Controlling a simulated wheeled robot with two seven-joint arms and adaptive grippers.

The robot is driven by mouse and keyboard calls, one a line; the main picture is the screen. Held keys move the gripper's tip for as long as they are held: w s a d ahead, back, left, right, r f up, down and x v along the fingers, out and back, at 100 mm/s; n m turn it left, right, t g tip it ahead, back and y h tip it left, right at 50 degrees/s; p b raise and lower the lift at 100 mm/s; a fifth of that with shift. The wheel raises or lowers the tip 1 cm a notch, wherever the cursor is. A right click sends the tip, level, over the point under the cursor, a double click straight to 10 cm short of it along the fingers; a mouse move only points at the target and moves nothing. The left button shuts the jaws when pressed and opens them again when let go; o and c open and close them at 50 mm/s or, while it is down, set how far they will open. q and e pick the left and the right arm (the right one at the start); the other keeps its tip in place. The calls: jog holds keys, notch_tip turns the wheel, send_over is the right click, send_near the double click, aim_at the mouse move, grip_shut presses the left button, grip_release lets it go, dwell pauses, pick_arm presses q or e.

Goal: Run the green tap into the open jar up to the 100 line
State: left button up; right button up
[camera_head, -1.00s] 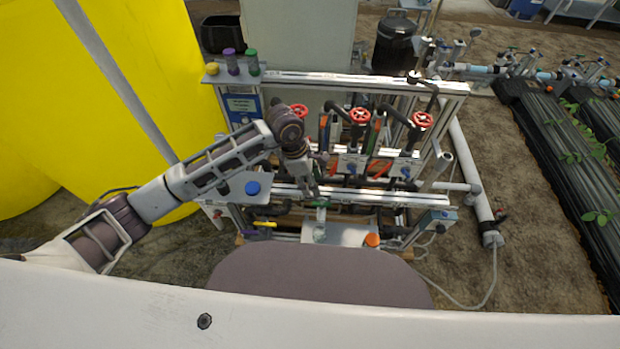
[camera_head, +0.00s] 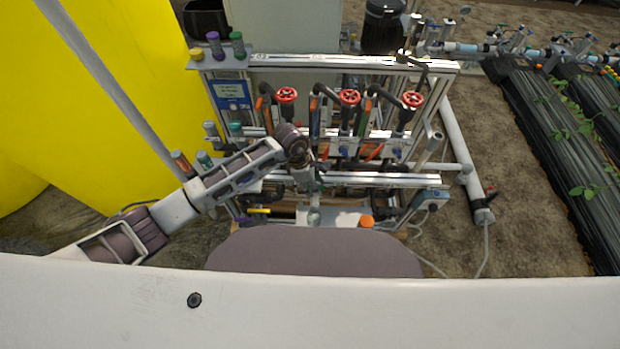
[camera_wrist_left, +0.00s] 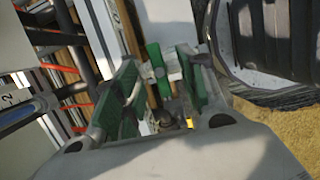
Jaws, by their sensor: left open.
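My left gripper (camera_head: 307,184) hangs over the lower front of the skid in the head view. In the left wrist view its two green-padded fingers (camera_wrist_left: 162,92) are apart. The green tap's handle (camera_wrist_left: 155,62) shows between and just beyond them; I cannot tell whether they touch it. In the head view a small green part (camera_head: 318,187) of the tap shows beside the gripper. A small clear shape below it, probably the jar (camera_head: 315,215), stands on a pale tray (camera_head: 342,218). Its mark lines and level are too small to read. My right gripper is out of view.
A yellow-handled tap (camera_head: 260,211) is left of the gripper. An orange round piece (camera_head: 366,221) lies right of the jar. Red valve wheels (camera_head: 349,97) and a metal rail (camera_head: 380,180) stand behind. Capped bottles (camera_head: 204,160) are close to my left arm. A yellow tank (camera_head: 90,140) fills the left.

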pick_arm(q)
jog(key=shift+x, duration=0.8)
